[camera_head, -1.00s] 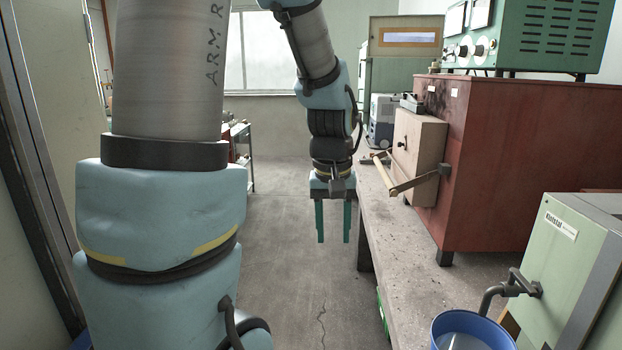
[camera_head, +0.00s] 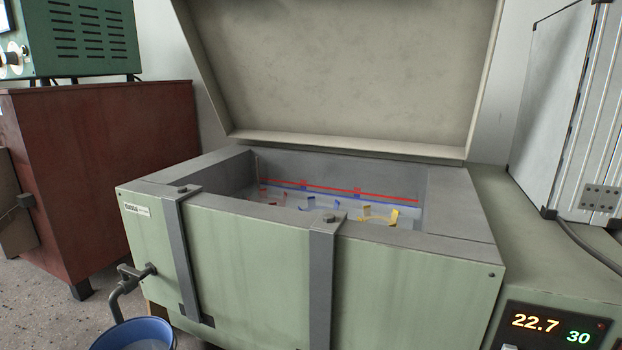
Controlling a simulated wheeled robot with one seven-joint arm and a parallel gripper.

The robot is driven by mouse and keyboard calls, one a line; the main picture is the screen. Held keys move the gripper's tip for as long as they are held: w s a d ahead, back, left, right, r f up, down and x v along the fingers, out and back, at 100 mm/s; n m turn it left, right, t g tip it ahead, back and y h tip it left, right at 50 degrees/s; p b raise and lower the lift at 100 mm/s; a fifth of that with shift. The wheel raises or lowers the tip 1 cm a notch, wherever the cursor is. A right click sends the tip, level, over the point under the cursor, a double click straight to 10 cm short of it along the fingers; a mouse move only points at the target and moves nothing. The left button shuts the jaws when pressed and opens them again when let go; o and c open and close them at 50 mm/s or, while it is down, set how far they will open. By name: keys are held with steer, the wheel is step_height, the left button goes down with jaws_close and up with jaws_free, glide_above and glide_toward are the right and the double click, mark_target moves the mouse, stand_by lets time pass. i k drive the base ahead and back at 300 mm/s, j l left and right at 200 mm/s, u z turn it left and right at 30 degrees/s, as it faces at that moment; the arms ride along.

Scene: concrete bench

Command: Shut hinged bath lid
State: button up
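The bath (camera_head: 400,275) is a pale green box with a grey rim, in the middle of the view. Its hinged lid (camera_head: 345,70) stands open, tilted up and back from the rear edge, with its beige inner face toward me. Inside the open basin, a red line and several small coloured pieces (camera_head: 380,215) show. My gripper is not in view now.
Two grey straps (camera_head: 321,275) run down the bath's front. A tap (camera_head: 135,280) at the left points over a blue bucket (camera_head: 135,335). A red-brown cabinet (camera_head: 110,165) carries a green instrument (camera_head: 75,40). A control unit (camera_head: 560,325) reads 22.7 and 30 at the right. A pale panel (camera_head: 560,100) stands behind it.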

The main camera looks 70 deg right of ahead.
mark_target(398, 76)
steer(key=z, duration=2.15)
